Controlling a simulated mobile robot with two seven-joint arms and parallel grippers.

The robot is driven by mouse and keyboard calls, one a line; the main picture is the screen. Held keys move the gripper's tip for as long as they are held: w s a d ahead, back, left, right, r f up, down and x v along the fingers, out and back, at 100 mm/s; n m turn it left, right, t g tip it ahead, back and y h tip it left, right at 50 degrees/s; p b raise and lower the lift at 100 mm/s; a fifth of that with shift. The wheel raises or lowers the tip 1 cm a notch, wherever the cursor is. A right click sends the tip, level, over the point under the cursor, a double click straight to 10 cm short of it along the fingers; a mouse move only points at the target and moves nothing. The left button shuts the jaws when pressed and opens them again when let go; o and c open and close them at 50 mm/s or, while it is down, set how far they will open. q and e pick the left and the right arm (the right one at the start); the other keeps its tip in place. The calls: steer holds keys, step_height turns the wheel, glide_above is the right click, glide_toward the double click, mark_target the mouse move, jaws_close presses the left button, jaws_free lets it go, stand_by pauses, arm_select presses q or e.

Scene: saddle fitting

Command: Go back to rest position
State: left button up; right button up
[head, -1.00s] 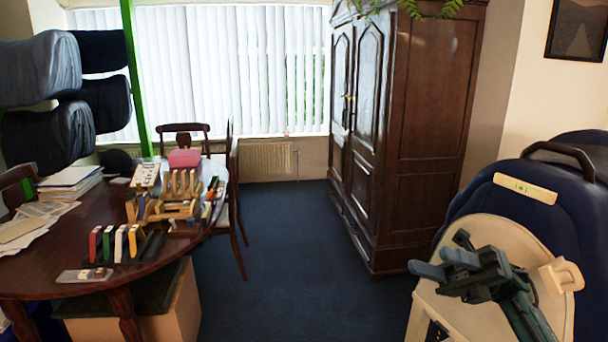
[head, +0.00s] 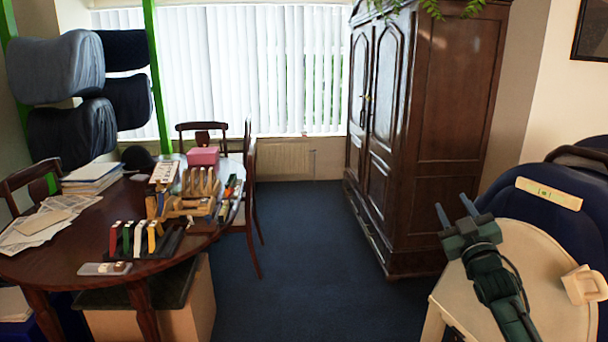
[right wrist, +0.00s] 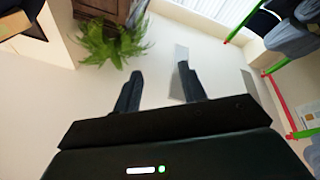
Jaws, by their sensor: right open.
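My right gripper (head: 456,208) is in the lower right of the head view, in front of a cream rounded stand (head: 545,262). Its two fingers are apart and nothing is between them. In the right wrist view the same open fingers (right wrist: 158,88) point towards a pale wall, with no object between them. My left gripper is not in the head view.
A dark round table (head: 60,250) with tools and papers stands at the left. A tall wooden wardrobe (head: 455,120) stands right of centre. A dark blue padded form (head: 540,205) is at the right edge. The blue carpet (head: 310,240) between table and wardrobe is clear.

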step_height(320, 180, down, 7)
steer(key=d+m+g+h, duration=0.3)
steer(key=m+g, duration=0.1)
steer(key=g, duration=0.1)
steer(key=s+a+f+g+y, duration=0.1)
steer(key=s+a+f, duration=0.2)
steer(key=f, duration=0.3)
steer(key=s+a+f+n+y, duration=0.1)
steer(key=s+a+f, duration=0.2)
steer(key=s+f, duration=0.15)
steer(key=s+a+f+g+y, duration=0.1)
steer(key=s+a+f, duration=0.2)
steer(key=f, duration=0.3)
steer(key=s+a+f+g, duration=0.1)
steer(key=s+a+f, duration=0.3)
steer(key=s, duration=0.5)
steer(key=s+a+f+g+y, duration=0.1)
steer(key=s+a+f, duration=0.3)
steer(key=s, duration=0.6)
steer(key=s+a+f+g+y, duration=0.1)
steer(key=s+a+f+g, duration=0.1)
steer(key=s, duration=0.7)
steer(key=shift+s+a+f+m, duration=0.35)
steer(key=shift+a+f+m, duration=0.05)
steer(key=shift+a+f, duration=0.55)
